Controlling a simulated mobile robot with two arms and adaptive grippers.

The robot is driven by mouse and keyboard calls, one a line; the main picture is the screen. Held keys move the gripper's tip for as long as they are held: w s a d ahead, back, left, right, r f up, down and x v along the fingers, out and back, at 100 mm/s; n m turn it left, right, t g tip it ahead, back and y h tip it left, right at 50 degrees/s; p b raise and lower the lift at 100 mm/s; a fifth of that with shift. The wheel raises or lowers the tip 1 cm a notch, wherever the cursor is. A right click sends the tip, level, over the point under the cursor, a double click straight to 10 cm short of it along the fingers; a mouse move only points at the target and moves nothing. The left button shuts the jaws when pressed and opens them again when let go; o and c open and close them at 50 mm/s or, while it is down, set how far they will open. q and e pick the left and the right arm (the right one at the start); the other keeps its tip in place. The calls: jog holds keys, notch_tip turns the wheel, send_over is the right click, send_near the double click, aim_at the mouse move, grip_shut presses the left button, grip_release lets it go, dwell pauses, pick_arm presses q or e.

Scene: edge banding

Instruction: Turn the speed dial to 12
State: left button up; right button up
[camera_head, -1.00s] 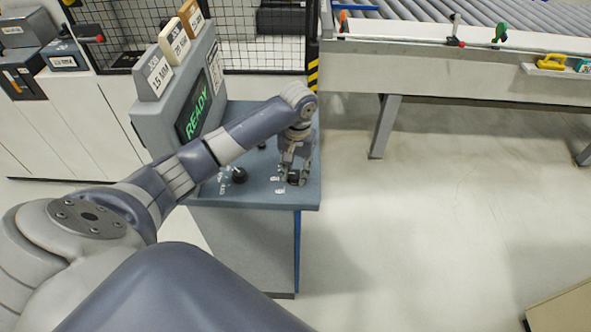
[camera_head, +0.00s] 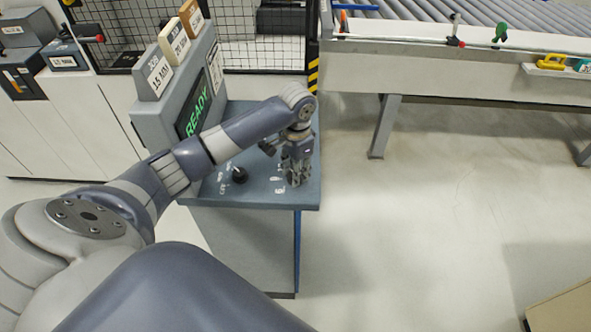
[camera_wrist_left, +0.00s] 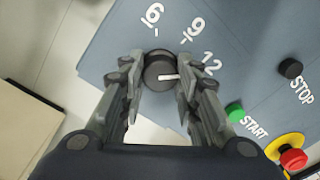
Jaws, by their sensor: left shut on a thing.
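The speed dial (camera_wrist_left: 155,66) is a round black knob with a white pointer bar, seen in the left wrist view on the blue-grey console top (camera_head: 262,192). White numbers 6 (camera_wrist_left: 152,14), 9 (camera_wrist_left: 196,27) and 12 (camera_wrist_left: 210,63) stand around it. The pointer is aimed right, towards the 12 mark. My left gripper (camera_wrist_left: 158,82) is shut on the dial, one finger on each side of it. In the head view my left gripper (camera_head: 295,178) points down and hides the dial. My right gripper is out of view.
A green START button (camera_wrist_left: 236,112), a black STOP button (camera_wrist_left: 291,68) and a red emergency button (camera_wrist_left: 292,160) lie to the right in the wrist view. The READY screen (camera_head: 198,112) rises behind my forearm.

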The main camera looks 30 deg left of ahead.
pick_arm(q)
jog(key=shift+r, duration=0.1)
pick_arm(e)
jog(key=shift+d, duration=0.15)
pick_arm(q)
jog(key=o, duration=1)
jog(key=shift+o, duration=0.4)
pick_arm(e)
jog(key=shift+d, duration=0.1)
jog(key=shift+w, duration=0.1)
pick_arm(q)
notch_tip(320, 180, up, 12)
jog(key=shift+s+d, duration=0.1)
jog(key=shift+d, duration=0.1)
